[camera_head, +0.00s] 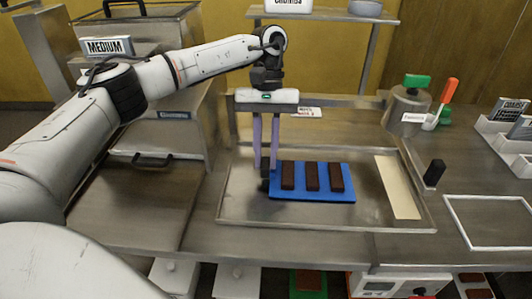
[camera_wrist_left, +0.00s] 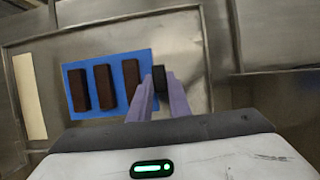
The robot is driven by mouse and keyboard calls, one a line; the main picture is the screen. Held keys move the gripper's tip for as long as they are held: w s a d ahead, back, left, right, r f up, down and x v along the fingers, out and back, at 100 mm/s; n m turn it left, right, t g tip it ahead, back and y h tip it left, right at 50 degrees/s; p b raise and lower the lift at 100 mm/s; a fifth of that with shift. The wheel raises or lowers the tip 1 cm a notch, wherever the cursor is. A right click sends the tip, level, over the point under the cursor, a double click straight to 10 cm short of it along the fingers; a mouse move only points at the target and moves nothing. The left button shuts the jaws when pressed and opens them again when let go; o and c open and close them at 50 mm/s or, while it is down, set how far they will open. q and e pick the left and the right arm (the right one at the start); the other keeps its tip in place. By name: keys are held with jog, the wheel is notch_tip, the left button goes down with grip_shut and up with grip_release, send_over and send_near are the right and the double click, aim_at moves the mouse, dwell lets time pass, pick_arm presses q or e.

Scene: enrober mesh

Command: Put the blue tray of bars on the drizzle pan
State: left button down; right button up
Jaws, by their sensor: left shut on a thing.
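The blue tray (camera_head: 312,196) carries three dark brown bars (camera_head: 311,177) in a row. It also shows in the left wrist view (camera_wrist_left: 88,115). It is over the left and middle part of a large shallow metal pan (camera_head: 240,219), which looks like the drizzle pan. I cannot tell whether the tray rests on it or hangs just above. My left gripper (camera_head: 266,166) points down at the tray's left end and is shut on its dark grip block (camera_wrist_left: 160,78). The fingers partly hide this block. My right gripper is not in view.
A cream strip (camera_head: 397,187) lies along the pan's right side. A small black block (camera_head: 434,172) stands right of the pan, near a white rectangular outline (camera_head: 488,254). A metal pot (camera_head: 407,110) with a green-topped lid stands behind. Label racks (camera_head: 509,140) are at far right.

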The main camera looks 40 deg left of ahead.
pick_arm(q)
jog(key=shift+f, duration=0.15)
jog(key=c, duration=1.6)
grip_release()
jog(key=shift+c, duration=0.2)
jog(key=shift+r, duration=0.2)
jog(key=p+v, duration=0.2)
jog(key=v, duration=1)
jog(key=shift+s, duration=0.1)
